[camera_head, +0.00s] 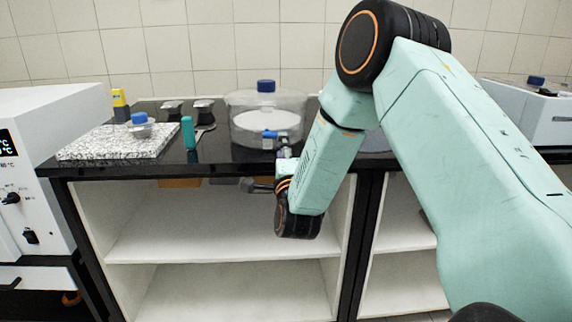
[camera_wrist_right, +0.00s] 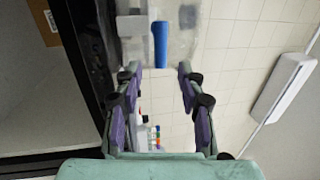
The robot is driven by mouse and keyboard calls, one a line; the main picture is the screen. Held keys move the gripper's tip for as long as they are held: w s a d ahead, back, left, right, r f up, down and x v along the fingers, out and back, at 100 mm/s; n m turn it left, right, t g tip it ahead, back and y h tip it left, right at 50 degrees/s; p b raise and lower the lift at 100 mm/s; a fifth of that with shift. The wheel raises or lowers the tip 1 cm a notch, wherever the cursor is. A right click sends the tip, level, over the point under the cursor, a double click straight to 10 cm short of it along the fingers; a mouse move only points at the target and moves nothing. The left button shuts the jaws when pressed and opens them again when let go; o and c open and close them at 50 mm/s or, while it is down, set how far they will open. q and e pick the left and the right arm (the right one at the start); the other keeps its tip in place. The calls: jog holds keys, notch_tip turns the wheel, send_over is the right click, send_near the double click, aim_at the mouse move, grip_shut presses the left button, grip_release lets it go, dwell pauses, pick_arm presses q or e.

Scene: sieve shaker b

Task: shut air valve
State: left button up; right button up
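The clear round vessel (camera_head: 240,122) stands on the black bench with a blue knob on its lid and a white plate inside. A small blue valve handle (camera_head: 270,134) shows at its front. In the right wrist view the blue handle (camera_wrist_right: 160,44) lies just past and between my fingertips, with a pale grey fitting (camera_wrist_right: 131,25) beside it. My right gripper (camera_wrist_right: 157,76) is open, with its fingers spread on both sides and nothing between them. In the head view my right gripper (camera_head: 284,152) is close in front of the valve, partly hidden by my wrist. My left gripper is out of view.
A speckled slab (camera_head: 100,146) with a blue-capped jar (camera_head: 140,124) is at the left, near a teal upright item (camera_head: 189,132). A white machine (camera_head: 45,135) stands at far left, a pale box (camera_head: 530,108) at right. The bench edge (camera_head: 130,168) runs below the valve, above open shelves.

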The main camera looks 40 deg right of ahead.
jog(key=v, duration=0.7)
jog(key=shift+w, duration=0.1)
jog(key=s+a+f+n+g+y, duration=0.4)
jog(key=f+n, duration=0.4)
jog(key=f, duration=0.2)
jog(key=s+a+f+n+g+y, duration=0.35)
jog(key=f+n, duration=0.35)
jog(key=f, duration=0.4)
jog(key=s+a+f+n+g, duration=0.2)
jog(key=s+f+g, duration=0.1)
jog(key=s, duration=0.6)
jog(key=s+a+f+n+g+y, duration=0.1)
jog(key=s+a+f+n+g, duration=0.1)
jog(key=s+f, duration=0.4)
jog(key=s+a+f+n+g+y, duration=0.1)
jog(key=s+a+f+n+g, duration=0.2)
jog(key=s, duration=1.1)
notch_tip(320, 180, down, 2)
jog(key=shift+s+f+n+g, duration=0.2)
jog(key=shift+n+g, duration=0.4)
jog(key=shift+g, duration=0.55)
jog(key=shift+a, duration=0.1)
